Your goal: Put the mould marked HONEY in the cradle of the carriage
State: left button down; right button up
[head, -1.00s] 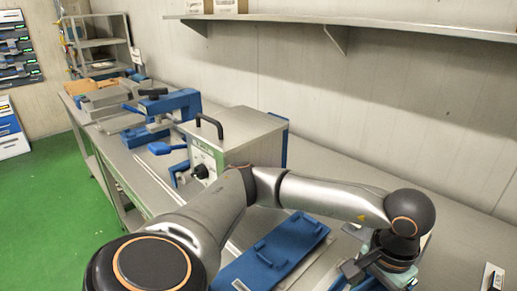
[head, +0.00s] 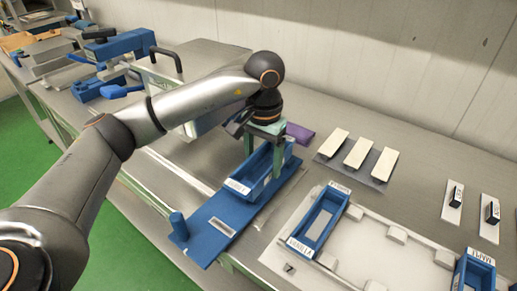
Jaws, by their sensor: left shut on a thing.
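My left gripper (head: 264,150) points down and is shut on a blue open-topped mould (head: 262,180), at its far end. The mould's near-end label is too small to read surely. The mould is over the blue carriage (head: 204,243), lined up along it; whether it rests in the cradle or hangs just above I cannot tell. The carriage has an upright knob at its near left end and a pale plate on top. A second blue mould, marked VANILLA (head: 323,221), lies to the right. My right gripper is not in view.
A white tray (head: 362,262) with raised blocks lies right of the carriage; a mould marked MAPLE (head: 472,276) is at the right edge. Behind are a grey plate with white bars (head: 357,153), a purple piece (head: 299,132) and small dark blocks on white strips (head: 453,205).

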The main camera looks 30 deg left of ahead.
aim_at(263, 158)
pick_arm(q)
jog(key=w, duration=0.1)
jog(key=w+a, duration=0.1)
jog(key=w+r+b, duration=0.1)
jog(key=shift+w+a+m, duration=0.2)
jog(key=shift+a+m, duration=0.1)
jog(key=shift+a, duration=0.05)
jog(key=shift+w+a, duration=0.1)
jog(key=shift+w, duration=0.1)
notch_tip(263, 158, down, 4)
jog(key=b, duration=0.3)
jog(key=shift+r, duration=0.2)
jog(key=shift+f+b, duration=0.45)
jog(key=shift+f, duration=0.05)
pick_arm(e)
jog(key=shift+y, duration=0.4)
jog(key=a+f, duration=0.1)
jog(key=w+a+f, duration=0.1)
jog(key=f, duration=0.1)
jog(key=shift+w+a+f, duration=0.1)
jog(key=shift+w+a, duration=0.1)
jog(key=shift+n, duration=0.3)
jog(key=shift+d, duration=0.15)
pick_arm(q)
jog(key=shift+f, duration=0.6)
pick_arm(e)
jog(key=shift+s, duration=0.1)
